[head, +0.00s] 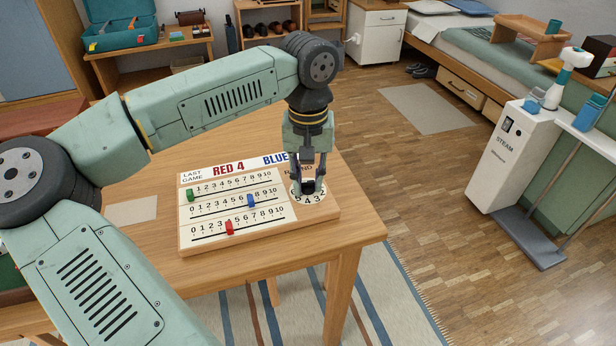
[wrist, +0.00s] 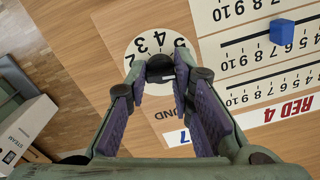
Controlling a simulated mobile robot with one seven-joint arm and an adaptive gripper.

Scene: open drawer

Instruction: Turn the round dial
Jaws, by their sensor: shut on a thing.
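The round dial is a white disc with black numbers (head: 310,198) at the right end of a wooden scoreboard (head: 330,212) on the table. In the wrist view the dial's numbered face (wrist: 148,42) shows beyond my fingers, with a black knob (wrist: 160,66) at its middle. My gripper (head: 307,186) points straight down over the dial. In the wrist view my gripper (wrist: 165,78) has its fingertips on both sides of the black knob, shut on it. The fingers hide part of the dial and the round label.
The scoreboard carries green (head: 190,195), blue (head: 250,201) and red (head: 229,227) sliders on number scales left of the dial. The wooden table (head: 290,252) is mostly clear around it. A white steam unit (head: 512,160) stands on the floor at the right.

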